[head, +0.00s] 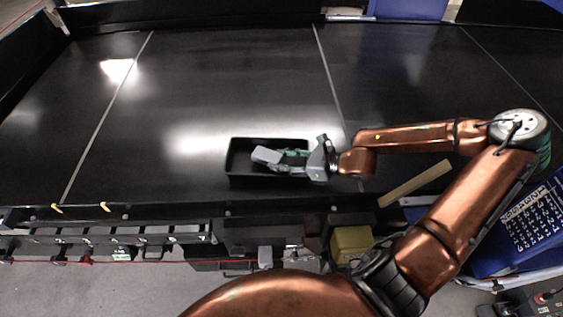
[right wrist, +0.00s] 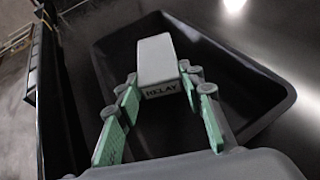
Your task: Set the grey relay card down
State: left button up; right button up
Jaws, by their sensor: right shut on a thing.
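The grey relay card (head: 265,156) is a small light-grey block. The card is over or inside a black rectangular tray (head: 240,180), which also shows in the right wrist view (right wrist: 262,88). I cannot tell whether the card touches the tray floor. My left gripper is not in view.
The tray stands on the wide dark conveyor (head: 220,75), near its front edge. The belt left of the tray and behind it is clear. A tan strip (head: 414,184) lies at the right, near my arm. A blue bin (head: 530,225) is at the far right.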

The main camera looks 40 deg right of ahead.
jog(key=shift+s+d+f, duration=0.1)
jog(key=shift+s+f, duration=0.05)
jog(key=shift+f, duration=0.45)
jog(key=shift+s+f, duration=0.1)
jog(key=shift+f, duration=0.2)
jog(key=shift+s+f, duration=0.1)
jog(key=shift+f, duration=0.05)
jog(key=o, duration=0.7)
jog(key=shift+s+f, duration=0.15)
jog(key=shift+f, duration=0.05)
jog(key=shift+o, duration=1)
jog(key=shift+r, duration=0.3)
jog(key=shift+d+r, duration=0.1)
jog(key=v, duration=1.1)
jog(key=shift+s+d+r+p, duration=0.1)
jog(key=shift+s+r+p, duration=0.05)
jog(key=shift+r+p, duration=0.3)
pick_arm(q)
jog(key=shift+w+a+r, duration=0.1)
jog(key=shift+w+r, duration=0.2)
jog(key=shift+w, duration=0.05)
